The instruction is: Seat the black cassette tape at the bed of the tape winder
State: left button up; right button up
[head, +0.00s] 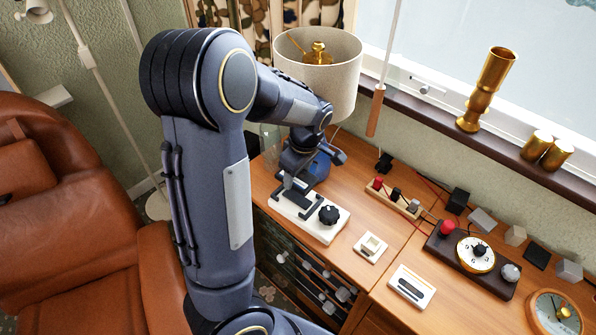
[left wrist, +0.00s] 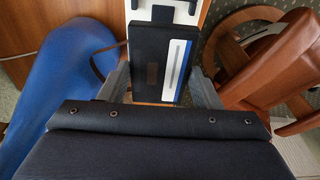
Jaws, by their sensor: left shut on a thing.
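The tape winder (head: 325,229) is a white board with black bed parts and a black knob (head: 329,214). It lies on the wooden desk at the left. My left gripper (left wrist: 160,85) is shut on the black cassette tape (left wrist: 151,66), which has a white and blue label and sits between the two fingers. In the head view the gripper is over the winder's far-left end, with its fingertips partly hidden by the arm. In the left wrist view the cassette's far end meets the white board (left wrist: 200,12); I cannot tell whether it touches. My right gripper is not in view.
A small white box (head: 371,246), a white cassette-like block (head: 410,288), a knob strip (head: 394,200) and a dial device (head: 475,255) lie to the right. Bare desk surrounds the winder's right side.

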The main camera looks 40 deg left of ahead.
pick_arm(q)
jog(key=b, duration=0.4)
send_over(297, 197)
jog(key=shift+s+d+f, duration=0.1)
jog(key=shift+d+f, duration=0.05)
jog(key=shift+f, duration=1.25)
jog(key=shift+d+f, duration=0.1)
jog(key=shift+f, duration=1.4)
jog(key=shift+f+b, duration=0.65)
jog(key=shift+f, duration=0.3)
jog(key=o, duration=1.1)
jog(key=shift+c, duration=0.2)
jog(key=shift+r, duration=0.15)
jog(key=r, duration=0.5)
jog(key=d+r+p, duration=0.1)
jog(key=r, duration=0.1)
jog(key=shift+d+r, duration=0.1)
jog(key=shift+r, duration=0.2)
